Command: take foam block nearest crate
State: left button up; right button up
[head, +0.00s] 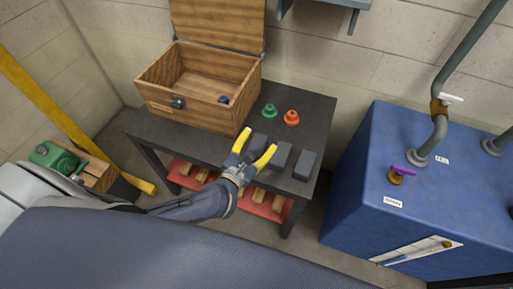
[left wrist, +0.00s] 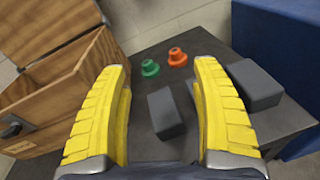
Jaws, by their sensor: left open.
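Three dark grey foam blocks lie in a row on the black table in the head view. The one nearest the crate (head: 258,141) is at the left, then a middle block (head: 283,154) and a right block (head: 304,165). The wooden crate (head: 190,119) stands at the table's left with its lid up; its side also shows in the left wrist view (left wrist: 75,95). My left gripper (head: 259,142) is open with yellow fingers, over the blocks. In the left wrist view one grey block (left wrist: 168,113) shows between the spread fingers, and another (left wrist: 256,86) is right of them. My right gripper is not in view.
A green knob-like piece (head: 269,111) and an orange one (head: 291,118) stand behind the blocks. A blue cabinet (head: 360,190) stands right of the table (head: 315,117). A red lower shelf (head: 180,178) holds wooden pieces.

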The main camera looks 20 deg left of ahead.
aim_at(257, 143)
pick_arm(q)
jog(key=s+a+f+n+g+y, duration=0.2)
jog(key=s+f+n+g, duration=0.1)
jog(key=s+f+n, duration=0.3)
jog(key=shift+m+y, duration=0.4)
jog(key=shift+m, duration=0.1)
jog(key=x, duration=1.6)
jog(key=shift+a+f, duration=0.1)
jog(key=shift+c, duration=0.3)
jog(key=c, duration=0.6)
